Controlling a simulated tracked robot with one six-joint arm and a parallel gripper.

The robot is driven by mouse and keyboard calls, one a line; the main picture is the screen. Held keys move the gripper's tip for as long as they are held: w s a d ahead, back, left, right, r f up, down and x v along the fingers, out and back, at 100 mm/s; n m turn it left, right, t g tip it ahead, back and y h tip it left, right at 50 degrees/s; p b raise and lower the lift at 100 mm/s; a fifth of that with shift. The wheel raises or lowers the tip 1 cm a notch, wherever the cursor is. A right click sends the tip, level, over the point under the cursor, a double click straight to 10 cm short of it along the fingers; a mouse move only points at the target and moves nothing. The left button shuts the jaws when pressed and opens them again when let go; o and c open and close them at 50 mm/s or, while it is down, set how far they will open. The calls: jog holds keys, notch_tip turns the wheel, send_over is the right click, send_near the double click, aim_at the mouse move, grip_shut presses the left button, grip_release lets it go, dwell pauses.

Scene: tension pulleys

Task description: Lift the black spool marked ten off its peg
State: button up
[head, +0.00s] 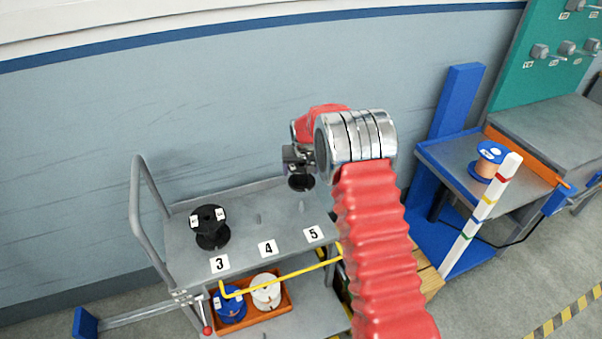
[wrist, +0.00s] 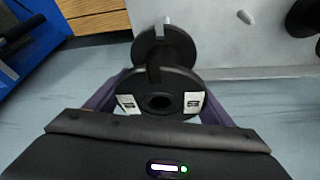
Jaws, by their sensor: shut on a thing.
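My gripper (head: 297,165) is shut on a black spool (head: 301,183), held above the cart near the place marked 5. In the wrist view the spool (wrist: 158,88) sits between my two fingers, with two white labels on its near flange, too small to read. A bare peg (head: 302,206) shows below the spool, apart from it. Another black spool (head: 211,228) with white labels stands on the cart at the place marked 3; part of it shows at the upper right in the wrist view (wrist: 306,17).
The grey cart (head: 185,250) has a bare peg (head: 259,218) at place 4. An orange bin (head: 285,303) on its lower shelf holds a blue spool (head: 229,306) and a white spool (head: 266,290).

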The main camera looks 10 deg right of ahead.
aim_at(302, 185)
jog(key=shift+r, duration=1.05)
jog(key=s+f, duration=0.2)
jog(key=s, duration=0.1)
jog(key=shift+s+f, duration=0.15)
jog(key=shift+f, duration=0.05)
jog(key=s+r, duration=0.6)
jog(key=s, duration=0.3)
jog(key=s+r, duration=0.5)
jog(key=s, duration=0.5)
jog(key=shift+s+d+r+n, duration=0.15)
jog(key=shift+d+r+n, duration=0.1)
jog(key=shift+r+n, duration=0.15)
